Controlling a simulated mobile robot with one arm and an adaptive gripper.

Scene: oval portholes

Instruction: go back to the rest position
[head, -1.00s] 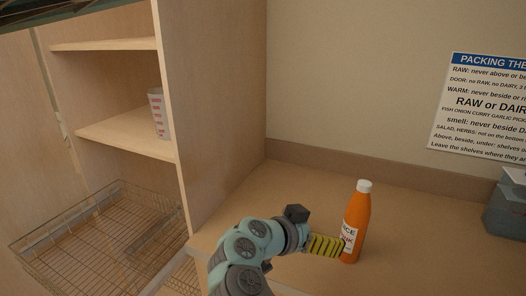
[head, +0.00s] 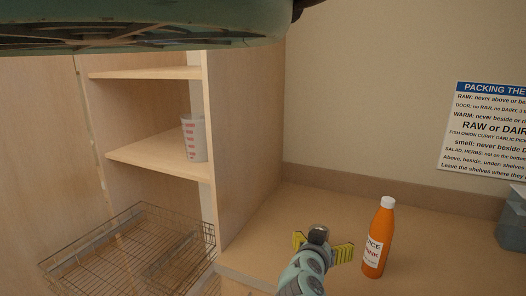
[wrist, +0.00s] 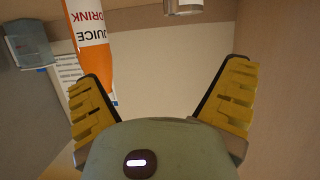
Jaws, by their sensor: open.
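My gripper (head: 322,247) is low over the wooden counter, with its yellow ribbed fingers spread apart and nothing between them. The open fingers also show in the wrist view (wrist: 165,85). An orange juice bottle (head: 377,240) with a white cap stands upright on the counter, to the right of my gripper and apart from it. In the wrist view the bottle (wrist: 88,45) appears upside down, beside and partly behind the left finger.
The counter (head: 300,210) ends at a tall cabinet panel on the left. A measuring cup (head: 194,138) stands on the middle shelf (head: 150,155). A wire basket (head: 130,250) is below. A grey container (head: 513,222) stands at far right, under a notice (head: 490,130).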

